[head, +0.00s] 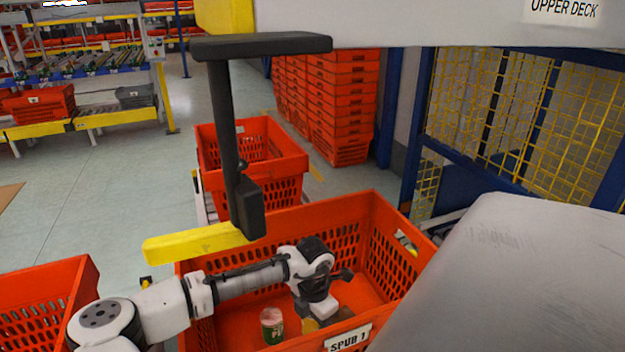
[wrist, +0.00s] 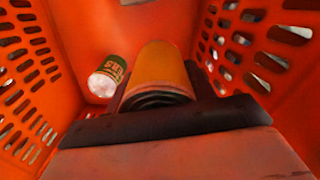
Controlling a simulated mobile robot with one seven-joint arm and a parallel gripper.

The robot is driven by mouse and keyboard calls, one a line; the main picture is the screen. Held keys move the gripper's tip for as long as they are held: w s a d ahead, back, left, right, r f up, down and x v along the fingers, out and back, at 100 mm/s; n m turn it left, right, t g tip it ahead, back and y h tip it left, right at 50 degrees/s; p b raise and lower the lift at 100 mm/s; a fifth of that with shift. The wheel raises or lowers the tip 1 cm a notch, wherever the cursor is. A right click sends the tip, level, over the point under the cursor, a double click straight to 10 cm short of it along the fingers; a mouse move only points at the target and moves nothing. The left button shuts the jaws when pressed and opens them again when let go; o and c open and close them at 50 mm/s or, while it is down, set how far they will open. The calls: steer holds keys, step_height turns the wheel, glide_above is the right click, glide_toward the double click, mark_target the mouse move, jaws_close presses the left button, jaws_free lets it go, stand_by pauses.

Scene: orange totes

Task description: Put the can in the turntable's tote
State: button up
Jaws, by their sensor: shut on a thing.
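My gripper (head: 318,311) reaches down into an orange tote (head: 372,215) with a label that reads like "SPUR 1". In the wrist view my gripper (wrist: 162,103) is shut on a yellow-orange cylinder (wrist: 162,66), can-like in shape, with a dark ringed end facing the camera. It shows partly below the gripper in the head view (head: 310,326). A second can (head: 271,327), green with a whitish end, stands on the tote floor just left of the gripper. It also shows left of the fingers in the wrist view (wrist: 107,76). I cannot tell which tote is the turntable's.
Another orange tote (head: 205,150) stands behind this one, and one more (head: 42,300) is at the lower left. A dark post with a yellow bar (head: 195,243) stands by the near tote's back rim. Stacked totes (head: 340,110) and yellow mesh (head: 560,125) are farther back.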

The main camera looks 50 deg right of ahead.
step_height(320, 180, down, 14)
steer(key=shift+r+p, duration=0.25)
steer(key=shift+p, duration=0.1)
steer(key=shift+f, duration=0.15)
steer(key=o, duration=1.2)
step_height(320, 180, up, 12)
steer(key=shift+r+b, duration=0.15)
steer(key=shift+b, duration=0.2)
